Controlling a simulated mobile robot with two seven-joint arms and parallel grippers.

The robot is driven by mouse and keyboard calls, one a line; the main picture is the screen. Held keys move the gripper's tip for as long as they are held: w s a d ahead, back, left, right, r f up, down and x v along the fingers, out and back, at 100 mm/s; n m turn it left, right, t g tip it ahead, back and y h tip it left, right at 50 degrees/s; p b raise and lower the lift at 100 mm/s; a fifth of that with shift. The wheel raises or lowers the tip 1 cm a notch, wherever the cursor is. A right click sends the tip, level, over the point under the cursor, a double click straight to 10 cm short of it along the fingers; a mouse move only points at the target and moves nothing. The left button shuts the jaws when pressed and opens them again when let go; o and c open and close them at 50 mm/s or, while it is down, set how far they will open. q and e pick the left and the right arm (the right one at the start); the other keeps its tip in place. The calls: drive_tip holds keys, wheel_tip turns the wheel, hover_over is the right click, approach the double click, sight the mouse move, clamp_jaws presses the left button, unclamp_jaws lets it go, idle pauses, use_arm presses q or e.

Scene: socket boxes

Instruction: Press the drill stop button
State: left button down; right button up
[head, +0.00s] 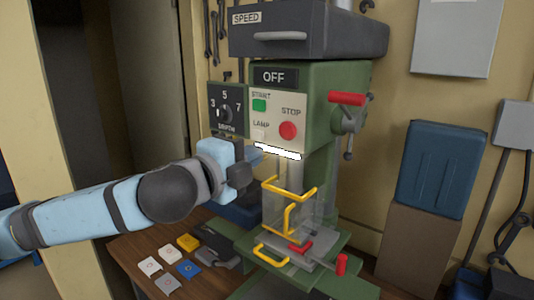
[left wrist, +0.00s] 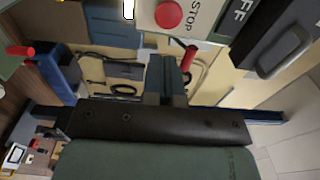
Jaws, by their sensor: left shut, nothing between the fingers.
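The green drill press (head: 320,88) stands on a wooden bench. Its control panel carries the round red STOP button (head: 288,131), a green START button (head: 259,105) and a LAMP switch. The sign above the panel reads OFF (head: 273,77). The STOP button also shows at the top of the left wrist view (left wrist: 168,14). My left gripper (head: 257,153) is shut and empty, below and left of the STOP button and apart from it. In the left wrist view its closed fingers (left wrist: 166,78) point up toward the panel. My right gripper is not in view.
A white light bar (head: 278,151) glows under the panel. A yellow-framed clear guard (head: 290,203) surrounds the drill table. A red-handled lever (head: 346,98) sticks out at the drill's right. Several small coloured pieces lie on the bench (head: 133,250). A blue container (head: 440,168) stands right.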

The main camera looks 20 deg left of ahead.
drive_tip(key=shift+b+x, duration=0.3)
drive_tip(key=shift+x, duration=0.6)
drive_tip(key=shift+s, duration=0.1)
use_arm(q)
drive_tip(key=v, duration=0.3)
drive_tip(key=shift+s+a+f, duration=0.15)
drive_tip(key=shift+s+a, duration=0.05)
drive_tip(key=shift+s, duration=0.1)
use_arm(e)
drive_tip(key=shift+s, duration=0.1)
